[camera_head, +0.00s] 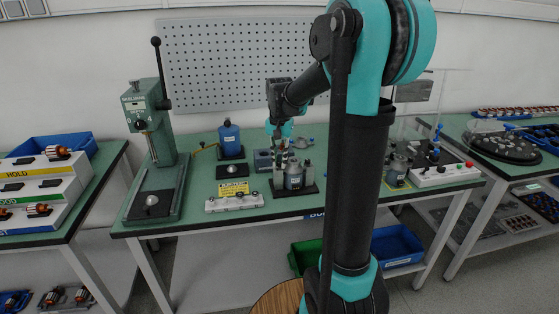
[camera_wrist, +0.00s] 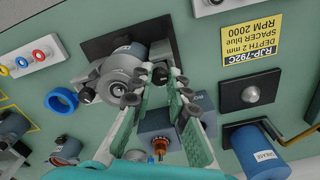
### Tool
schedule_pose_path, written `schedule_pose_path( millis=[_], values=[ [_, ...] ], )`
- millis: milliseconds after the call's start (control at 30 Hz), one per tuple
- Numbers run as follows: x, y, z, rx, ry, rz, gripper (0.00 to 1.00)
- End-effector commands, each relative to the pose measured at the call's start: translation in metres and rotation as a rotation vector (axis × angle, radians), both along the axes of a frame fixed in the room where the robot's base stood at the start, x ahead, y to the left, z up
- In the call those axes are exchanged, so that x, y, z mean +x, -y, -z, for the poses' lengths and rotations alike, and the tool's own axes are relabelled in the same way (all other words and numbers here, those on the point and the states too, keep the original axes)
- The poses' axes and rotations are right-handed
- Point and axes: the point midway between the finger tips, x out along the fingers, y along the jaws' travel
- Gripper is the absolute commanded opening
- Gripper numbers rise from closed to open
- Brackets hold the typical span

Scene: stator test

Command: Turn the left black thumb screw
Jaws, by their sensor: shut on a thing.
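A grey cylindrical stator housing (camera_wrist: 122,80) sits on a black plate in the wrist view. It also shows on the bench in the head view (camera_head: 293,178), partly behind my gripper. One black thumb screw (camera_wrist: 87,95) is at the housing's left side in the wrist view, apart from my gripper. My gripper (camera_wrist: 161,72) has its fingertips at the housing's other side. They are closed around a small dark knob (camera_wrist: 160,76), which appears to be the left black thumb screw; the fingers hide most of it. In the head view the fingertips are too small to make out.
A grey-blue block (camera_wrist: 160,140) with a copper-coloured part stands close beside my fingers. A blue bottle (camera_wrist: 258,150), a yellow label card (camera_wrist: 252,42) and a blue ring (camera_wrist: 61,101) lie around. A green press (camera_head: 150,120) stands at the bench's left.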

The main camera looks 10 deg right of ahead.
Motion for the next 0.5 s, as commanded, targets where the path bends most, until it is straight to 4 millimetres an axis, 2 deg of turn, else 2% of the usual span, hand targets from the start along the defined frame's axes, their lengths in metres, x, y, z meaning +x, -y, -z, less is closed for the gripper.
schedule_pose_path(
  millis=[67,100,167,500],
  values=[
    [0.0001,0.0,-0.0002,0.0,0.0,0.0,0.0],
    [0.0001,0.0,-0.0002,0.0,0.0,0.0,0.2],
    [0.0001,0.0,-0.0002,0.0,0.0,0.001,0.26],
    [0.0001,0.0,-0.0001,0.0,0.0,0.011,0.26]
  ],
)
